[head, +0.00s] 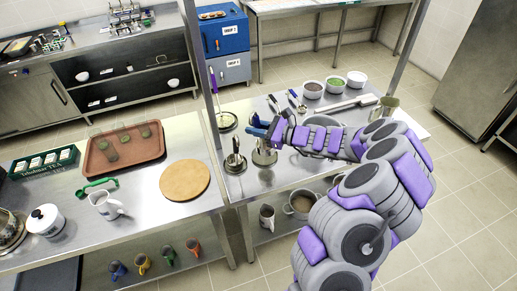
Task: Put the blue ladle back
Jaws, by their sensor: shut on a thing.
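My gripper (272,130) reaches in from the right over the metal counter (292,176). It is shut on the blue ladle (257,126), whose blue end sticks out to the left of the fingers. The rest of the ladle is hidden or too small to make out. A round metal stand (264,158) is just below my gripper; I cannot tell whether the ladle touches it. A second stand with metal utensils (235,162) is to its left. A purple-handled utensil (214,88) stands upright over a round base (227,122) further back left.
Bowls (336,86), spoons (296,102) and a white long-handled utensil (347,105) lie behind my gripper. A metal cup (388,106) stands beside my arm. A post (205,75) rises at the left. The left counter holds a brown tray (124,147) and round board (185,180).

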